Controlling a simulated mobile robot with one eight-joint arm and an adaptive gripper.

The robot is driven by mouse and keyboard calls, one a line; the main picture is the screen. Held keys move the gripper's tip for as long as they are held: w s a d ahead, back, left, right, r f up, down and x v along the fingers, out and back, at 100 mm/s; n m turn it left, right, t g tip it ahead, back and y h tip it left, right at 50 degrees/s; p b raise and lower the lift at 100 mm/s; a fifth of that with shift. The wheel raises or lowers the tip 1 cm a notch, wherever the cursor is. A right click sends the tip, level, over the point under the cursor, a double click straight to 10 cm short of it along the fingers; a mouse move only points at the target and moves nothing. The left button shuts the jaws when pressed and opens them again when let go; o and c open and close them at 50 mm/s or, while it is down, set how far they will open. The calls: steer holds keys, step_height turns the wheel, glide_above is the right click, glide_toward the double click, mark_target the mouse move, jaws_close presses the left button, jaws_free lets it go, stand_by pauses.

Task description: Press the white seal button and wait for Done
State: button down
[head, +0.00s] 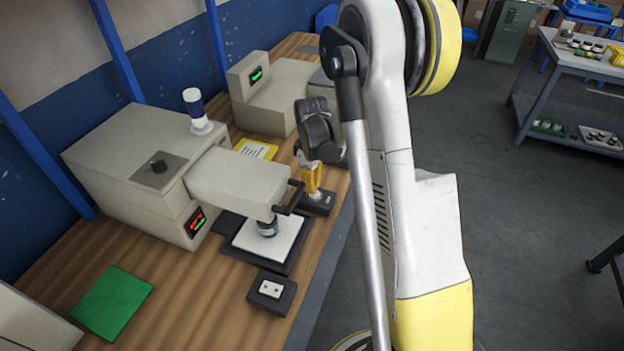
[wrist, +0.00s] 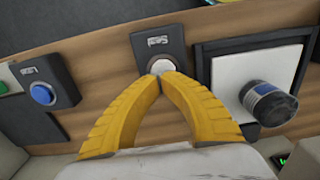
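In the wrist view, the white seal button (wrist: 161,66) sits on a dark control box (wrist: 150,43) labelled "Seal". My gripper (wrist: 164,73) has its yellow fingertips together at the button and partly hides it. I cannot tell whether the button is pressed in. In the head view my gripper (head: 312,181) points down over a dark box (head: 319,204). The sealing machine (head: 130,150) has a small display (head: 196,221) with red and green marks, too small to read. A bottle (head: 267,228) stands on the white pad (head: 283,246) under its head; the wrist view also shows the bottle (wrist: 268,102).
A box with a blue button (wrist: 42,93) is left of the seal box in the wrist view. On the bench are a second machine (head: 262,95), a bottle on the sealer (head: 197,112), a green mat (head: 112,302) and a dark box with white parts (head: 271,290).

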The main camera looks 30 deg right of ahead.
steer(key=shift+f, duration=0.3)
steer(key=shift+f+b, duration=0.9)
steer(key=shift+f, duration=0.05)
steer(key=shift+s+r, duration=0.1)
step_height(320, 180, up, 14)
steer(key=p, duration=0.5)
steer(key=shift+a, duration=0.1)
